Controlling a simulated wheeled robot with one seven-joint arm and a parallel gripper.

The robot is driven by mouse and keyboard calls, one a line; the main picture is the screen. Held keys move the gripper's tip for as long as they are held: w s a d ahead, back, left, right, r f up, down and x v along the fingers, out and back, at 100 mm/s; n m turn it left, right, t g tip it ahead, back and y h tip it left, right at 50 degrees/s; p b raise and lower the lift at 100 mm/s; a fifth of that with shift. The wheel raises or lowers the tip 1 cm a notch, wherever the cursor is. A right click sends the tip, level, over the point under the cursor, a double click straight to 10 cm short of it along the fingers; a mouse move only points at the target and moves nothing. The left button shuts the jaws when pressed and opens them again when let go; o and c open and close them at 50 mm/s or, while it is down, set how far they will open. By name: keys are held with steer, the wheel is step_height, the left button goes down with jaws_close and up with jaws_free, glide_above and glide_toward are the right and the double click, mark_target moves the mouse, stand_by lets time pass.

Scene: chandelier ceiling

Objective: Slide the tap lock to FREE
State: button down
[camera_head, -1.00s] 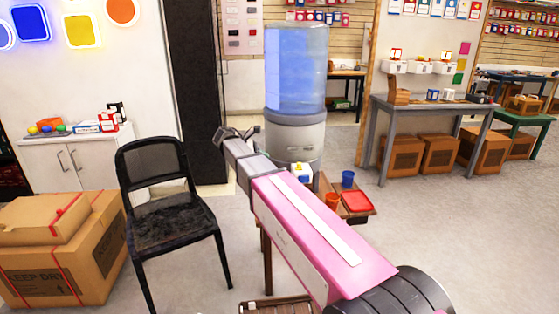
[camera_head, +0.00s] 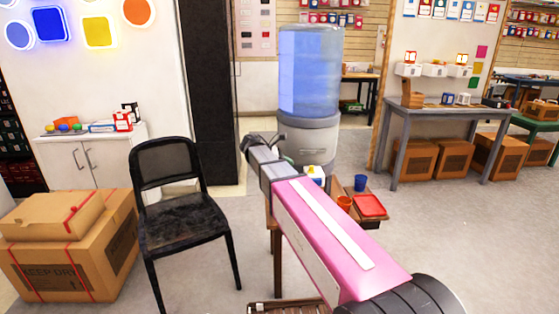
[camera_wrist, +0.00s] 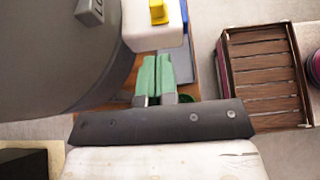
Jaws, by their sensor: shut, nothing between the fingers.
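The water dispenser, with a blue bottle (camera_head: 310,75) on a grey body (camera_head: 310,145), stands beyond my arm in the head view.
A low wooden stand holds a blue cup (camera_head: 360,182), an orange cup (camera_head: 344,203) and a red tray (camera_head: 370,205). A black chair (camera_head: 180,215) and cardboard boxes (camera_head: 75,260) stand left. A slatted crate (camera_wrist: 265,75) lies right in the wrist view.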

steer(key=x, duration=0.3)
steer(key=r+x, duration=0.1)
steer(key=x, duration=0.1)
steer(key=shift+d, duration=1.1)
steer(key=shift+d, duration=1.75)
steer(key=a, duration=0.5)
glide_toward(309, 170)
steer(key=v, duration=0.4)
steer(key=shift+s+r, duration=0.15)
